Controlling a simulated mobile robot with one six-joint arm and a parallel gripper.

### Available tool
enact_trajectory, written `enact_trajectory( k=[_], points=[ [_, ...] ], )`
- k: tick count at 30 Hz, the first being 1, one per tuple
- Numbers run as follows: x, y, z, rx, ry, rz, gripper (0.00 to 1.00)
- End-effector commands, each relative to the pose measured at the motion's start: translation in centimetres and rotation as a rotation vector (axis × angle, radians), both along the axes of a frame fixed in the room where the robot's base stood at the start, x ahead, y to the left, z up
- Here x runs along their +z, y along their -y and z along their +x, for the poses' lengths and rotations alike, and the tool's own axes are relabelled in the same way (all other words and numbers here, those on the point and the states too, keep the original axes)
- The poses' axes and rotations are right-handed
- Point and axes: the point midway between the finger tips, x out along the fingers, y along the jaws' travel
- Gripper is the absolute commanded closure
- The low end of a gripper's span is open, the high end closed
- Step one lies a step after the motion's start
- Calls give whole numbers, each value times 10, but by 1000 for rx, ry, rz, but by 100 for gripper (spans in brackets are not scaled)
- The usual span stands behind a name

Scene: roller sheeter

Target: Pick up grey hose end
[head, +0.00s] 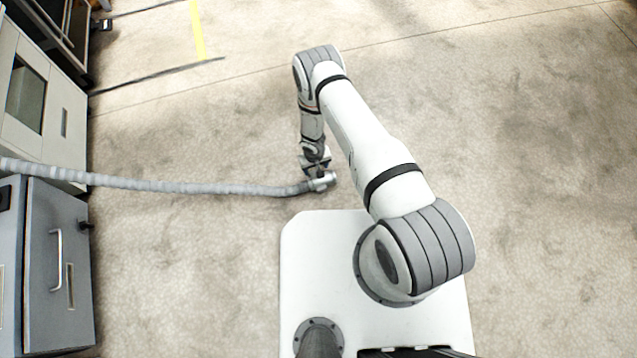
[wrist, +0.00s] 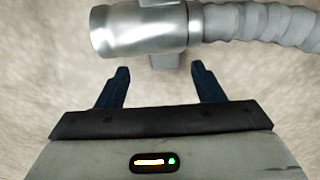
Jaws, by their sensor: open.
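The grey hose end (head: 322,182) is a shiny metal coupling at the tip of a ribbed grey hose (head: 180,187). In the head view it lies close in front of my white base, at my gripper (head: 318,174). In the wrist view the hose end (wrist: 140,30) lies across the top, with the ribbed hose (wrist: 255,25) leading off to the right. My gripper (wrist: 158,82) is open, with its two dark fingers apart and nothing between them. The coupling lies just beyond the fingertips, with a small stub on its underside pointing towards the gap.
The hose runs left to grey and white cabinets (head: 58,260) along the left edge. The concrete floor (head: 530,140) on the right is clear.

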Motion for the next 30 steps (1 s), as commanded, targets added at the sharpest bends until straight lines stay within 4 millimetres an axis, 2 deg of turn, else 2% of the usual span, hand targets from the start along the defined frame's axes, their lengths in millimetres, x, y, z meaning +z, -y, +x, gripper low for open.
enact_trajectory(
  k=[3, 12, 22, 30],
  points=[
    [-16, -2, 1, 1, 0, 0, 38],
    [-46, -5, 3, 1, -1, -1, 38],
    [-48, -5, 3, 1, 0, 0, 38],
    [-48, -5, 3, 2, 0, 0, 59]
  ],
)
